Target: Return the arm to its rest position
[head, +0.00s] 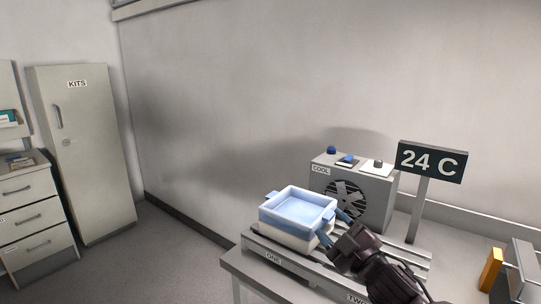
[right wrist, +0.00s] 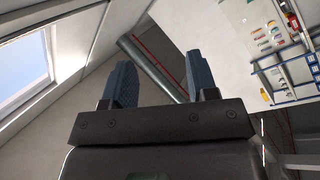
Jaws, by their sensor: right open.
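My right gripper (head: 333,228) comes in from the lower right in the head view. Its fingers are beside the right end of a light blue tray (head: 282,206). The tray sits on top of a white block-like base on a rail stand labelled ONE. In the right wrist view my right gripper (right wrist: 160,85) has its two blue fingers wide apart with nothing between them. Whether a finger touches the tray cannot be told. My left gripper is not in view.
A grey COOL unit (head: 352,188) with a fan stands behind the tray. A 24 C sign (head: 432,161) on a post stands to its right. An orange panel (head: 490,269) is at the far right.

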